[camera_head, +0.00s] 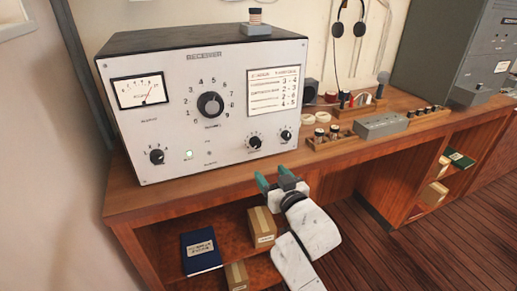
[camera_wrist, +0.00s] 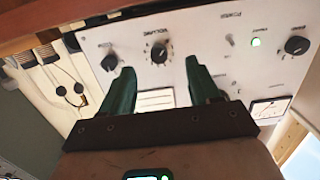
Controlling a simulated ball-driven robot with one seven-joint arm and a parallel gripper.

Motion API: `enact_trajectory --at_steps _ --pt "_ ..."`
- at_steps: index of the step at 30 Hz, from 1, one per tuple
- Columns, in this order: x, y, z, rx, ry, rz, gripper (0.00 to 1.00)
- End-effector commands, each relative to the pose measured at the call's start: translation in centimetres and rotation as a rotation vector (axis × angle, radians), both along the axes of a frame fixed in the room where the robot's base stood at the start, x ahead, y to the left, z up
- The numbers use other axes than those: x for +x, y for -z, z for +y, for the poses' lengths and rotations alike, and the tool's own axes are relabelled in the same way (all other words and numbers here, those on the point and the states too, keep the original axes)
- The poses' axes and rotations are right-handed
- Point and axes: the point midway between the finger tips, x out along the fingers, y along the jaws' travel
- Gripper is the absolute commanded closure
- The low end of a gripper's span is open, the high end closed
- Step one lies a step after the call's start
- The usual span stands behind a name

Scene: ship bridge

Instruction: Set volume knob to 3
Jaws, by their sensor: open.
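The grey radio panel (camera_head: 225,150) faces me on the desk. The volume knob (camera_head: 255,142) is a small black knob with a ring of marks, low on the panel and right of centre. In the wrist view, which is turned over, the volume knob (camera_wrist: 159,52) has VOLUME lettered beside it. I cannot read its setting. My gripper (camera_head: 275,180) is open and empty, in front of and below the knob, apart from it. In the wrist view the green fingers of my gripper (camera_wrist: 160,66) stand either side of the knob's line.
A small knob (camera_head: 286,135) sits close right of the volume knob; another (camera_head: 157,156) is at lower left. The large dial knob (camera_head: 210,105) is above. The desk edge (camera_head: 225,190) runs below the panel. A wooden rack (camera_head: 335,142) stands to the right.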

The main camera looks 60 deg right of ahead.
Motion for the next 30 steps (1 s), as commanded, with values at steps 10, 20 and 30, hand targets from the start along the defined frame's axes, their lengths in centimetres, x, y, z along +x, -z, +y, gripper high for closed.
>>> enact_trajectory --at_steps 10,20,30 --pt "1.6 -2.4 -2.0 -0.051 0.007 -0.085 0.39" --pt "6.5 -2.4 -5.3 -0.049 0.006 -0.084 0.39" --pt "9.0 -2.1 -6.9 -0.048 0.005 -0.081 0.39"
